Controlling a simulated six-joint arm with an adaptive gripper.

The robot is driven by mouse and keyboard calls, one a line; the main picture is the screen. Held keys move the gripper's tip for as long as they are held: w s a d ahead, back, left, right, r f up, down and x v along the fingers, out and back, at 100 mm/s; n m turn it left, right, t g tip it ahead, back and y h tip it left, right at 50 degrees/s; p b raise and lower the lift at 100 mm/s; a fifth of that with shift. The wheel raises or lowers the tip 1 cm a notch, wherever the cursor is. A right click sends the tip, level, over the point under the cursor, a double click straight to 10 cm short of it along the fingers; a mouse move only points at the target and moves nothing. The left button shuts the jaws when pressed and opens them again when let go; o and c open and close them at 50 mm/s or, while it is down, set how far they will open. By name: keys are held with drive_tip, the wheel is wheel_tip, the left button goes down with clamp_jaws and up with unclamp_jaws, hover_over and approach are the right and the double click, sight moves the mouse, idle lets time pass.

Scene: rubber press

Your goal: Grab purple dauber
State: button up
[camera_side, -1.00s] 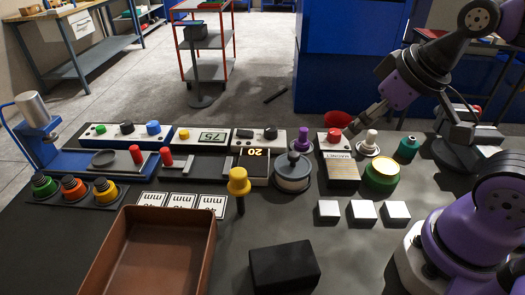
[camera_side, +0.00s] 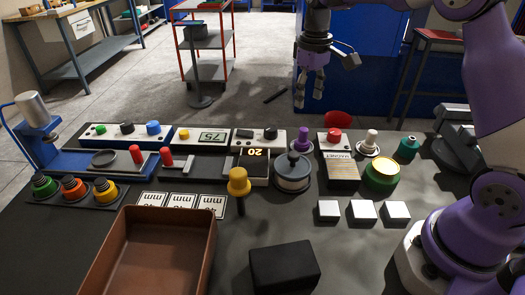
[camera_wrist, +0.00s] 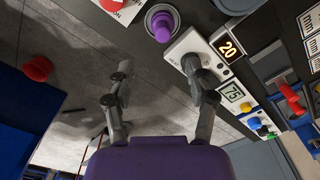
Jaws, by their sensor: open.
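The purple dauber (camera_side: 302,140) stands upright at the back of the dark bench, behind a round grey pot with a black knob (camera_side: 293,170). In the wrist view the purple dauber (camera_wrist: 162,26) is seen from above on a round light base, near the top edge. My gripper (camera_side: 310,97) is open and empty, pointing down above and behind the dauber in the side view, clear of the bench. In the wrist view my gripper's fingers (camera_wrist: 157,68) are spread apart, with the dauber beyond the fingertips and nothing between them.
A white dauber (camera_side: 370,140) and a teal dauber (camera_side: 408,148) stand to the right. A white box with a black knob (camera_side: 268,134) is close on the left. A red-button box (camera_side: 334,138) is close on the right. A brown tray (camera_side: 150,255) stands in front.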

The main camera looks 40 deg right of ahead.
sight(304, 129)
drive_tip(key=f, duration=1)
drive_tip(key=shift+a+f, duration=0.2)
drive_tip(key=shift+c, duration=0.4)
clamp_jaws()
